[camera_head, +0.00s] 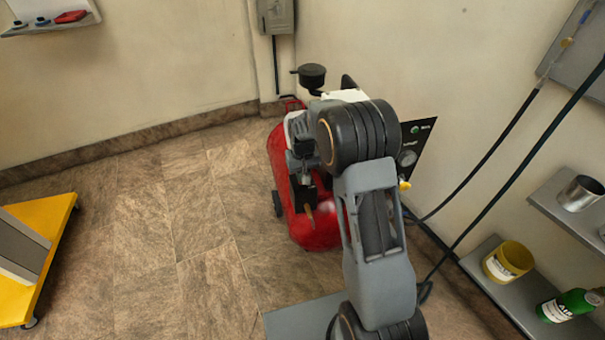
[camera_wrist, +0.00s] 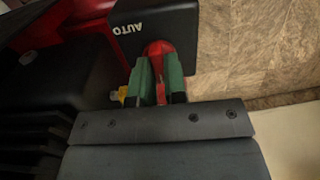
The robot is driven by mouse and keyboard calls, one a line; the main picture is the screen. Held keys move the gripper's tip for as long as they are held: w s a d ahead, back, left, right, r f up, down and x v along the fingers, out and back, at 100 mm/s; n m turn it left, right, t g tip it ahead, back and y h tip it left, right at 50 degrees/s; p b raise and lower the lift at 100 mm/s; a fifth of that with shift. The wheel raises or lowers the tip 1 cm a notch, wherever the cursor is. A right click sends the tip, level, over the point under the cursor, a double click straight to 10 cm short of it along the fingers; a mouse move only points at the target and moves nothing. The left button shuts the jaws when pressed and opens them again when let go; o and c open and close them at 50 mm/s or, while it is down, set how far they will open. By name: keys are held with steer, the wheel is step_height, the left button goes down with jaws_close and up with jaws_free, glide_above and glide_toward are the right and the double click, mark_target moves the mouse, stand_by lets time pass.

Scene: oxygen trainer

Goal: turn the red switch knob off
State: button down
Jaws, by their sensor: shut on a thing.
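The red switch knob (camera_wrist: 158,48) shows in the wrist view at the top centre, on a black box (camera_wrist: 182,20) marked AUTO. My gripper (camera_wrist: 160,72) has its two green-tipped fingers on either side of the knob and is shut on it. The fingers cover much of the knob, so I cannot tell its setting. In the head view the red compressor (camera_head: 318,222) stands on the floor by the wall. My arm hides much of it, and the knob and the gripper's fingertips cannot be made out there.
A gauge panel (camera_head: 418,140) stands behind my arm. Dark hoses (camera_head: 490,150) run down the right wall. Shelves at right hold a metal cup (camera_head: 580,193), a yellow tub (camera_head: 507,262) and a green bottle (camera_head: 570,305). A yellow cart (camera_head: 45,225) is at left. The floor between is clear.

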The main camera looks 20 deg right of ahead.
steer(key=c, duration=1.2)
jaws_free()
steer(key=shift+o, duration=0.2)
step_height(320, 180, up, 14)
steer(key=p, duration=0.3)
steer(key=shift+f, duration=0.1)
